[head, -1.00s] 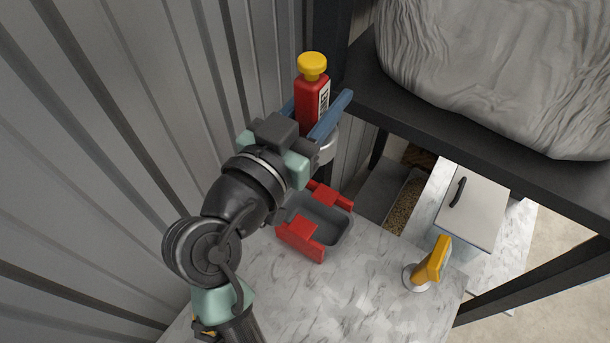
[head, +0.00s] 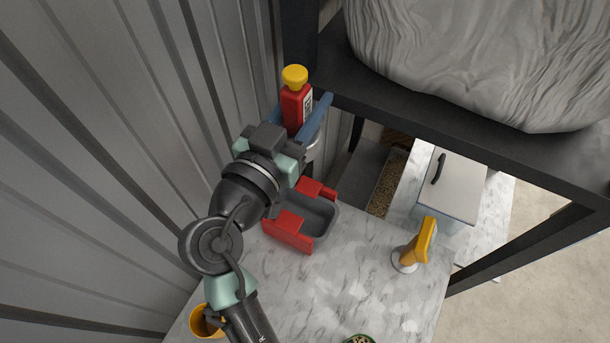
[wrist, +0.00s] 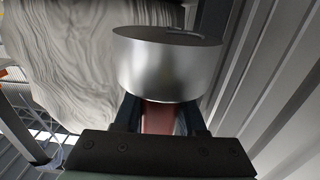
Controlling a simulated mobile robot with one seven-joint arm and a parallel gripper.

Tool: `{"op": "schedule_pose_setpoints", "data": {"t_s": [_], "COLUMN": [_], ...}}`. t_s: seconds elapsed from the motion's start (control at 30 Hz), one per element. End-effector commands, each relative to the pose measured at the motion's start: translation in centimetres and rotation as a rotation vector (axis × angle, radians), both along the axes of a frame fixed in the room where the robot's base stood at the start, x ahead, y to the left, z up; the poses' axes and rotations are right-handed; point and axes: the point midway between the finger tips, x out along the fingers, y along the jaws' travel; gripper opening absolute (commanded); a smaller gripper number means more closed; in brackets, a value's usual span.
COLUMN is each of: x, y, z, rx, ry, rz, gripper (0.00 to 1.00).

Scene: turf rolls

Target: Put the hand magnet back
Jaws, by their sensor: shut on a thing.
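The hand magnet has a red body with a white label (head: 295,108), a yellow knob on top and a silver cylindrical base. My gripper (head: 304,116) is shut on its red body, with a blue finger on either side. The magnet is roughly upright, raised above the bench by the metal wall. In the wrist view, the silver base (wrist: 168,70) hangs out past the fingers and the red body (wrist: 159,117) shows between them. Nothing touches the base there.
A grey tray with red end pieces (head: 290,232) sits on the marble bench (head: 350,275) below the magnet. A yellow-handled tool (head: 418,243) stands to the right. A yellow cup (head: 206,322) is at lower left. A dark shelf (head: 440,120) bearing a grey wrapped bulk (head: 470,60) overhangs at upper right.

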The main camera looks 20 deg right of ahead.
Motion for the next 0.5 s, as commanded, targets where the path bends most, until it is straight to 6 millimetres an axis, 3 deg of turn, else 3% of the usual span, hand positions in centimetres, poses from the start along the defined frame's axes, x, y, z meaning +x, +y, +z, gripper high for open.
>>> {"op": "schedule_pose_setpoints", "data": {"t_s": [0.5], "x": [0.1], "y": [0.0], "z": [-13.0], "rx": [-0.004], "ry": [0.002], "rz": [0.002], "gripper": [0.0]}}
